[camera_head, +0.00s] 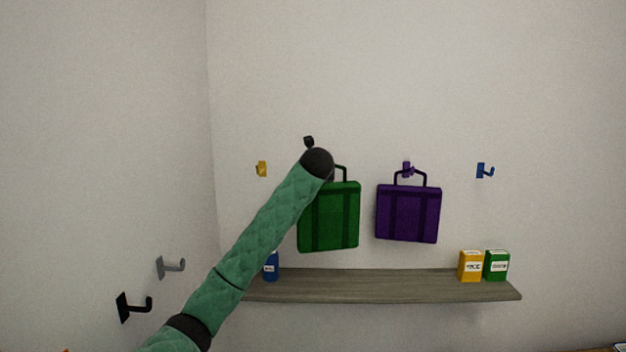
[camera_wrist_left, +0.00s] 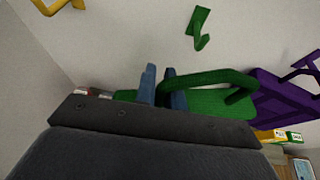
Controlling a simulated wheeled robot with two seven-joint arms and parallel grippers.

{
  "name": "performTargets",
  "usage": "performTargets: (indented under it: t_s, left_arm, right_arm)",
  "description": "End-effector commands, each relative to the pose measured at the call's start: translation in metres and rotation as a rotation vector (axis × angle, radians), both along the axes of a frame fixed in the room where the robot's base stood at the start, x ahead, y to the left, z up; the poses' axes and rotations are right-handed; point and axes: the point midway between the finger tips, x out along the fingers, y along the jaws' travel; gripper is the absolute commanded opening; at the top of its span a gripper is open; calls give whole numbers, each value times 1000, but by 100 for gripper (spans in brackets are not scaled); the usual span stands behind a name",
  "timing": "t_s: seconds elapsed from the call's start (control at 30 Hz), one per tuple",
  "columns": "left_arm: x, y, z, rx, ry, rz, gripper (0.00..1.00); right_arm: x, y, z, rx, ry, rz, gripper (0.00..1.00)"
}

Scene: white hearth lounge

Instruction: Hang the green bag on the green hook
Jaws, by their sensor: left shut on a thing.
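The green bag (camera_head: 330,220) hangs upright from my left gripper in the head view, in front of the wall above the shelf. My left gripper (camera_wrist_left: 162,88) is shut on one end of the bag's handle (camera_wrist_left: 210,78) in the left wrist view; the head view hides the fingers behind my wrist. The green hook (camera_wrist_left: 200,28) is on the wall in the left wrist view, empty and apart from the handle. In the head view the hook is hidden behind my arm. My right gripper is in neither view.
A purple bag (camera_head: 408,213) hangs on the purple hook (camera_head: 407,168), close right of the green bag. Yellow (camera_head: 261,168), blue (camera_head: 484,171), grey (camera_head: 169,267) and black (camera_head: 132,307) hooks are empty. The shelf (camera_head: 380,286) below carries boxes (camera_head: 471,266) and a blue container (camera_head: 271,267).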

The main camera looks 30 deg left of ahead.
Motion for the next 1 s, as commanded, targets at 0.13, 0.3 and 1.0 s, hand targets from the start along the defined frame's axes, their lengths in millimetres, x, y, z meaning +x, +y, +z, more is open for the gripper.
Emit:
performTargets:
  t_s: [0.13,0.3,1.0]
  left_arm:
    - [5,3,0,-1,-1,-1,0]
    - [12,7,-2,-1,1,-1,0]
    - [41,25,-4,-1,-1,-1,0]
  right_arm:
    - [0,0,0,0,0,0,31]
    - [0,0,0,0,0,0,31]
    - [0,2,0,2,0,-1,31]
